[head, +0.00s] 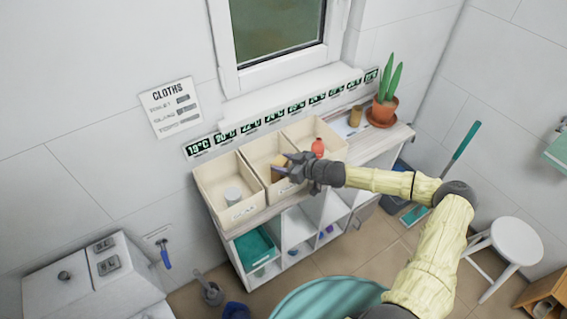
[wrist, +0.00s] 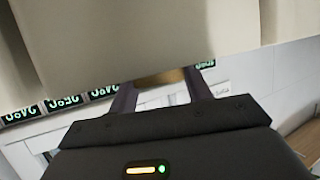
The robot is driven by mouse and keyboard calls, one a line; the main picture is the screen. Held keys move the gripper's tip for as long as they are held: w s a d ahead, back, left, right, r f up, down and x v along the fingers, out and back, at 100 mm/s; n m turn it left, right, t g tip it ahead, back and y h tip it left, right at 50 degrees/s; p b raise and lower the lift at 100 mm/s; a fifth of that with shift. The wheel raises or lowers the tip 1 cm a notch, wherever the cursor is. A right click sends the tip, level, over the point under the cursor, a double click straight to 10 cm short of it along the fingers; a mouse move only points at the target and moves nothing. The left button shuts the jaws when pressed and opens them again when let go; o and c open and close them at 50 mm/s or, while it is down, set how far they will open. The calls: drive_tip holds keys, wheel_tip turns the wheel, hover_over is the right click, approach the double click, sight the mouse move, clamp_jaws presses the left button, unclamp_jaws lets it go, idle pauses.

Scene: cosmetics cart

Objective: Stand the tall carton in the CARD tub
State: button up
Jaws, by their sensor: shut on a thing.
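Three cream open tubs stand in a row on the white cart: a left tub (head: 207,191), a middle tub (head: 251,158) and a right tub (head: 297,137). Their front labels are too small to read, so I cannot tell which is CARD. My gripper (head: 284,163) is at the middle tub and shut on a tan-brown carton (head: 277,168). The carton is at or inside the middle tub; its lower part is hidden. In the wrist view, a small part of the carton (wrist: 160,78) shows between my fingers, below a large pale wall.
A white cylinder (head: 232,194) is in the left tub. A red bottle (head: 318,147) is in the right tub. A tan cylinder (head: 355,115) and a potted plant (head: 383,108) stand at the cart's right end. A row of number signs runs along the wall behind.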

drive_tip(key=shift+f+b, duration=0.5)
drive_tip(key=shift+b, duration=0.1)
drive_tip(key=o, duration=1.2)
drive_tip(key=shift+r, duration=0.2)
drive_tip(key=shift+r+p, duration=0.65)
drive_tip(key=shift+p, duration=0.5)
drive_tip(key=b+v, duration=0.3)
drive_tip(key=v, duration=0.3)
drive_tip(key=b+v, duration=0.3)
drive_tip(key=v, duration=0.2)
drive_tip(key=shift+s+d+f, duration=0.1)
drive_tip(key=shift+s+d, duration=0.2)
drive_tip(key=shift+d, duration=0.05)
